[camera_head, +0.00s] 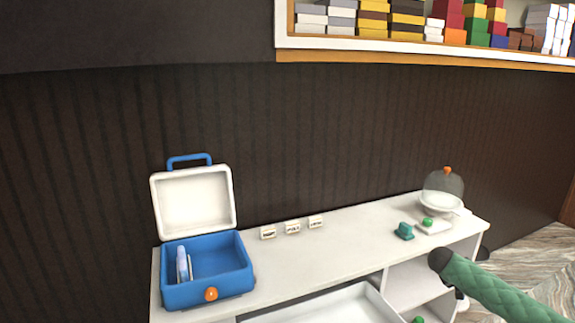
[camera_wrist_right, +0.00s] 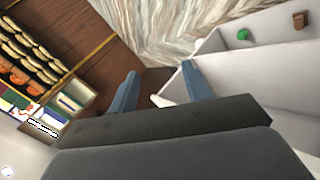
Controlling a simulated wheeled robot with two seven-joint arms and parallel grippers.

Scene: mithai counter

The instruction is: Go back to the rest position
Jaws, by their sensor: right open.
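My right gripper (camera_wrist_right: 160,84) shows in the right wrist view. Its two blue fingers stand wide apart, with nothing between them. Behind the fingers lie the streaked floor (camera_wrist_right: 165,30) and, to the right, the white wall of a shelf unit (camera_wrist_right: 225,82). I cannot make out the right gripper's fingers in the head view. My left gripper is in neither view.
A white counter (camera_head: 345,243) carries an open blue case (camera_head: 205,290), small label blocks (camera_head: 292,228), a teal object (camera_head: 404,231) and a glass dome (camera_head: 443,185). A white tray (camera_head: 385,313) lies below. Sweets fill a display (camera_wrist_right: 30,60) at the wrist view's left.

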